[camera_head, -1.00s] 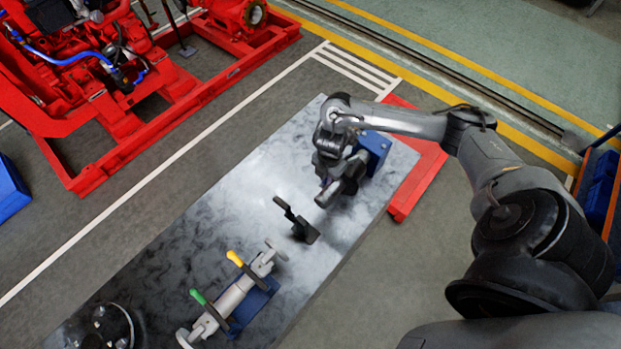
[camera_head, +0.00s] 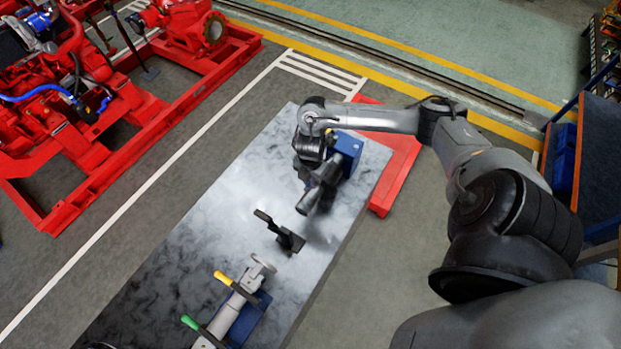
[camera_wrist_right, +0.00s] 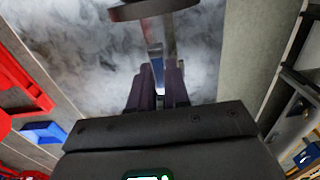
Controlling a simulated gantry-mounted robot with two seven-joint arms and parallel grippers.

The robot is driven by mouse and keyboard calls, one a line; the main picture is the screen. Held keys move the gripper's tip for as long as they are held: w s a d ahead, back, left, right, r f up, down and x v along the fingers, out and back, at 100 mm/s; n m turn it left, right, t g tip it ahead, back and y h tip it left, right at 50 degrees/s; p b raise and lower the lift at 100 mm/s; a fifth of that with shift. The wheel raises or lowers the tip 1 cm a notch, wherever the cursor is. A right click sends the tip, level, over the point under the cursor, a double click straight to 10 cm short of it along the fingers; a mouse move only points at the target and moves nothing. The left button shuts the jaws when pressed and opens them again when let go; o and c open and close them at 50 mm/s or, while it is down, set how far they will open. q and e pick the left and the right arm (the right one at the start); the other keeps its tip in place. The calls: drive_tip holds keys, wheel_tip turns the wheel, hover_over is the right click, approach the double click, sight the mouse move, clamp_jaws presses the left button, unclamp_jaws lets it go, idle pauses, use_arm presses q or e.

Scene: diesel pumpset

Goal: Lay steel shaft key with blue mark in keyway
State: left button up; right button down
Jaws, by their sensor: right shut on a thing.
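My right gripper (camera_head: 312,172) is over the far end of the mottled grey table, close to a blue block (camera_head: 346,153) and a grey cylindrical part (camera_head: 309,200). In the right wrist view, its dark fingers (camera_wrist_right: 158,90) are shut on a slim steel key (camera_wrist_right: 156,68) with a blue mark, which points away from the hand. A grey bar-like part and a dark rounded part (camera_wrist_right: 152,10) show just beyond the key. I cannot tell whether the key touches them. The keyway cannot be made out. My left gripper is out of view.
A black stand (camera_head: 287,238) stands on the table (camera_head: 225,205). Nearer is a blue-based fixture (camera_head: 240,318) with yellow and green handles. A red frame (camera_head: 400,175) lies beyond the table's far edge. A red pumpset (camera_head: 110,85) stands at left. The table's left side is bare.

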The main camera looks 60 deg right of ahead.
drive_tip(key=b, duration=0.4)
hover_over(311, 195)
drive_tip(key=shift+a+f, duration=0.1)
drive_tip(key=shift+f, duration=2.7)
drive_tip(key=shift+p, duration=0.45)
drive_tip(key=shift+p, duration=0.5)
drive_tip(key=shift+f, duration=0.2)
drive_tip(key=shift+f+b, duration=0.6)
drive_tip(key=shift+f, duration=0.1)
drive_tip(key=c, duration=1)
unclamp_jaws()
